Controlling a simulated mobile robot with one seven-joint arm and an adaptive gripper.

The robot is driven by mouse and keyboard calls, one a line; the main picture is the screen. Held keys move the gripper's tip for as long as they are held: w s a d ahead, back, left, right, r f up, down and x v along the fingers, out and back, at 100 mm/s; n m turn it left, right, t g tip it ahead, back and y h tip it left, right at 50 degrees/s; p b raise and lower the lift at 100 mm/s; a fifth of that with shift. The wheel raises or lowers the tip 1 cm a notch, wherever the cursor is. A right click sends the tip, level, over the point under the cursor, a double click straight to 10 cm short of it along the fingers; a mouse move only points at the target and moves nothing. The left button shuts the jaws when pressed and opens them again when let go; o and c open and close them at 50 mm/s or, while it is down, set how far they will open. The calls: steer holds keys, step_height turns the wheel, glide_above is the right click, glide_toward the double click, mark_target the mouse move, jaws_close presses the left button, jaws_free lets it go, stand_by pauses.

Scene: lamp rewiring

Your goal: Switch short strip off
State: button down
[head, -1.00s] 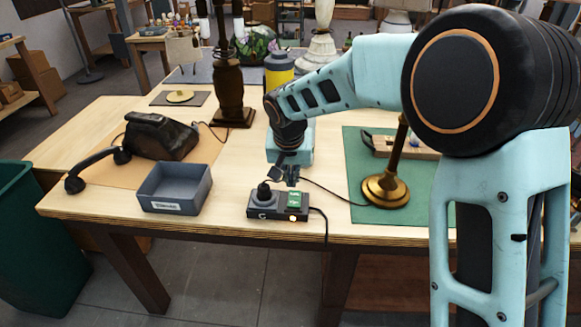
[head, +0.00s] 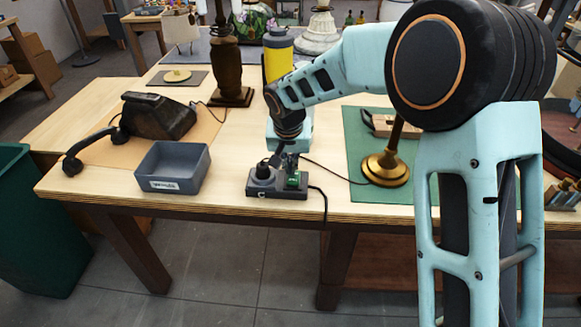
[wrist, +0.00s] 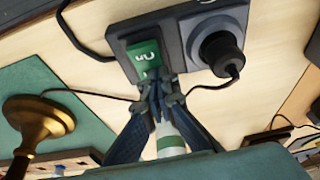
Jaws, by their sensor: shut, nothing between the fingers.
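The short strip (head: 277,190) is a dark power strip near the table's front edge. A black plug (head: 263,172) sits in its left socket in the head view, with a cord running off. A green part with white marks (head: 294,181) is at its right end; it also shows in the wrist view (wrist: 143,57). My gripper (wrist: 158,82) is shut and empty, its fingertips at the edge of the green part. I cannot tell whether they press on it. The fingers hide part of the strip's end. No orange glow shows on the strip now.
A grey bin (head: 172,168) stands left of the strip, with a black telephone (head: 158,116) behind it. A brass lamp base (head: 387,168) stands to the right on a green mat (head: 365,130). Cords cross the table near the strip. Bare tabletop lies between bin and strip.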

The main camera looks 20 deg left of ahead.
mark_target(290, 179)
steer(key=shift+s+d+f, duration=0.1)
steer(key=shift+s+f, duration=0.05)
steer(key=shift+s, duration=0.1)
steer(key=shift+s+d+b, duration=0.15)
steer(key=shift+s+b, duration=0.35)
steer(key=shift+s, duration=0.15)
step_height(290, 179, up, 4)
steer(key=p, duration=0.2)
steer(key=shift+p, duration=0.35)
steer(key=a+v, duration=0.1)
steer(key=v, duration=0.9)
steer(key=shift+s+d, duration=0.3)
steer(key=shift+d, duration=0.15)
